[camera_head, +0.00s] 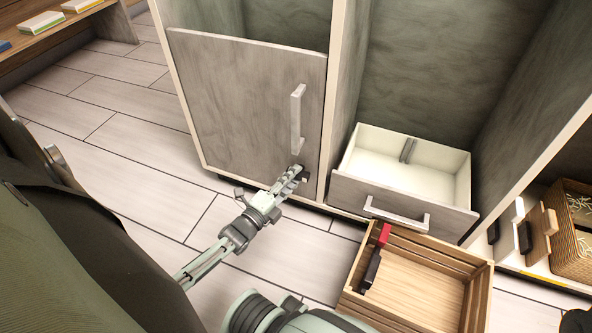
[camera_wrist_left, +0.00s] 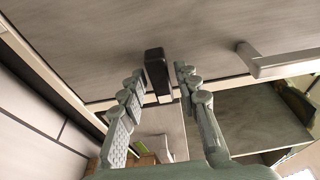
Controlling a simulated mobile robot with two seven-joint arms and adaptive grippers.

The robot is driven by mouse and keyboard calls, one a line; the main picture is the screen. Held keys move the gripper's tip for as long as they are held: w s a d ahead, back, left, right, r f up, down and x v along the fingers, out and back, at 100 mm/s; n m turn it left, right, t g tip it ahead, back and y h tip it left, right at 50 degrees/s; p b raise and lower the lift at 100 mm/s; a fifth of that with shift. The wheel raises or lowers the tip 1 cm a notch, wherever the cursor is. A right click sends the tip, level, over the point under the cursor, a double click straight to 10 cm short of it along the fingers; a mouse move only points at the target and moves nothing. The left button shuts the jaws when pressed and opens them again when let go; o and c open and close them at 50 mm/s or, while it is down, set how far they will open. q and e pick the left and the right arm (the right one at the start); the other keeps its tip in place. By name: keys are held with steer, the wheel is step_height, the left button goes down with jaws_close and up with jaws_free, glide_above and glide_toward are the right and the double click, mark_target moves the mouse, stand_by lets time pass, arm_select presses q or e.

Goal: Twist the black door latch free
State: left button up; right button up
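The black door latch (camera_head: 304,176) sits at the lower right of the grey cabinet door (camera_head: 245,100), below its pale handle (camera_head: 297,120). The door appears closed. My left gripper (camera_head: 293,179) is at the latch, its fingers pointing at the door. In the left wrist view the latch (camera_wrist_left: 156,70) is a dark upright bar between the two fingertips of my left gripper (camera_wrist_left: 160,74). The fingers are apart, with a visible gap on each side of the latch. My right gripper is not in view.
An open drawer (camera_head: 405,199) with a pale handle juts out right of the door. A wooden crate (camera_head: 479,298) stands in front of it, holding a red and black object (camera_head: 376,258). A wicker basket (camera_head: 566,247) is at far right. Tiled floor at left is clear.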

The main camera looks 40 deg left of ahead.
arm_select(q)
steer(key=c, duration=0.5)
